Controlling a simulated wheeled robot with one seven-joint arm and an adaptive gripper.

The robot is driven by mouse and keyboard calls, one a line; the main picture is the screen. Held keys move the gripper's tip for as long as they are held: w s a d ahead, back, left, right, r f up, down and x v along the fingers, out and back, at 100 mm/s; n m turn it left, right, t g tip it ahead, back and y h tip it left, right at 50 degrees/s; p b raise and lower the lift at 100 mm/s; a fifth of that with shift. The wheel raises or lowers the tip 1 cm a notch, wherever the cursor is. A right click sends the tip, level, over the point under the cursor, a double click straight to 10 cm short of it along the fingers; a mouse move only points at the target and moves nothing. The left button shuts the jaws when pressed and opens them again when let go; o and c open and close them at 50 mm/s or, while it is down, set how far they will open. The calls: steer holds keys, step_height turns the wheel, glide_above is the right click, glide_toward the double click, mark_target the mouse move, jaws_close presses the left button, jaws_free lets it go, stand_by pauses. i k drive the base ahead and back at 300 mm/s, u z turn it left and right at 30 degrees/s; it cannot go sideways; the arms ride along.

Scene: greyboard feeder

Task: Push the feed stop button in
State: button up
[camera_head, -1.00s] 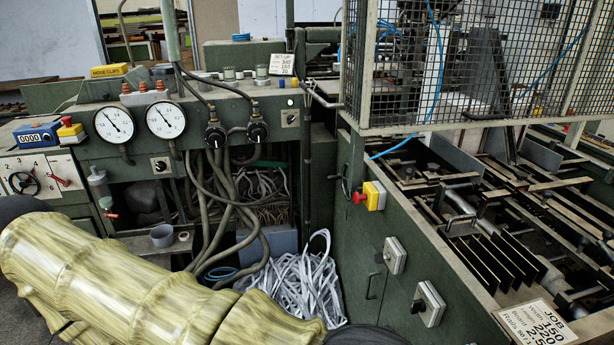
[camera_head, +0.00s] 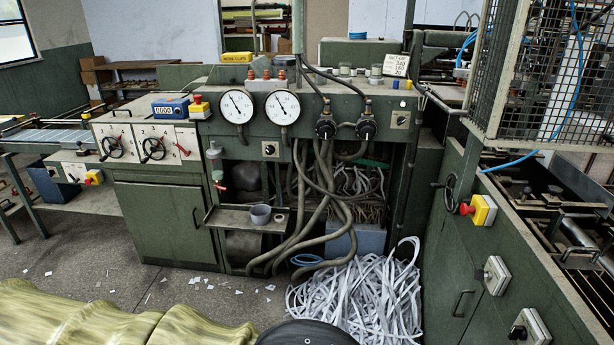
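Three red push buttons on yellow boxes show in the head view, and no label tells me which is the feed stop. One red button on a yellow box (camera_head: 483,210) is on the green side panel at the right, facing left. Another red button on a yellow box (camera_head: 199,108) sits on top of the console beside the blue counter. All three stand clear of my arm. My gripper is not in view; only my yellowish sleeved arm and a dark rounded part show at the bottom.
The green console (camera_head: 165,220) carries two white gauges (camera_head: 237,107), dials and hanging hoses. White paper strips (camera_head: 355,295) heap on the floor before it. A wire mesh guard (camera_head: 545,75) is at upper right. Floor at left is mostly open, with scraps.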

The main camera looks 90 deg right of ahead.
mark_target(464, 209)
steer(key=i, duration=0.55)
steer(key=z, duration=1.15)
steer(key=i, duration=0.45)
steer(key=z, duration=0.1)
